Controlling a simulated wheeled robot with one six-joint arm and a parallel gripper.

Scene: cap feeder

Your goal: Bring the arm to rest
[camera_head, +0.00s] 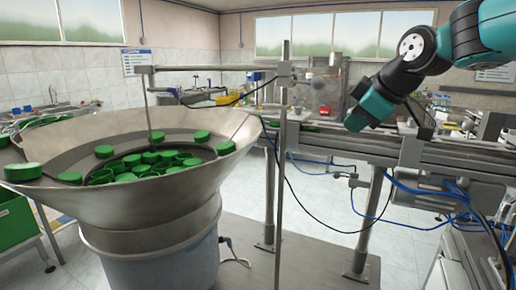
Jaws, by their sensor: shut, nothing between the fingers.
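My arm enters from the upper right, with teal and black links. Its end hangs in front of the conveyor line, to the right of the feeder. My gripper (423,127) shows only as a small dark part beside the teal wrist. It is shut, and I see nothing held in it. It is well apart from the large metal feeder bowl (190,193) on the left. Green caps (152,158) lie in the bowl and on its inner ring. Much of the gripper is hidden or too dark to make out.
A metal conveyor rail (345,141) runs across behind and below my arm. A thin upright post (281,200) stands beside the bowl. Blue cables (405,188) hang under the rail. A green crate (15,218) stands at the left edge. The floor between the supports is partly clear.

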